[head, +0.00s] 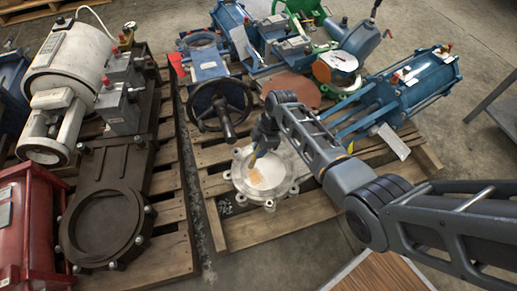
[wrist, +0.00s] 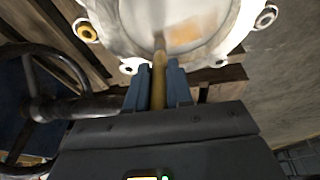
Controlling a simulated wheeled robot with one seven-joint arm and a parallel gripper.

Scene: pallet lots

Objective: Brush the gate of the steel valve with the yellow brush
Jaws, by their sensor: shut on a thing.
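The steel valve (head: 278,187) is a silvery round body with bolt lugs, lying on the right pallet. Its pale gate (head: 262,171) faces up and bears a tan patch (head: 255,177). In the wrist view the valve (wrist: 115,35) fills the top, with the tan patch (wrist: 186,34) on the gate (wrist: 200,18). My gripper (wrist: 158,80) is shut on the brush's yellowish handle (wrist: 159,85), which points at the gate. The brush head is hard to make out, so I cannot tell whether it touches. In the head view my gripper (head: 258,150) is just above the gate's far side.
A black handwheel (head: 220,104) on a blue valve stands behind the steel valve; it shows at left in the wrist view (wrist: 75,105). A blue actuator (head: 415,82) lies at right. Bare pallet slats (head: 235,232) lie in front.

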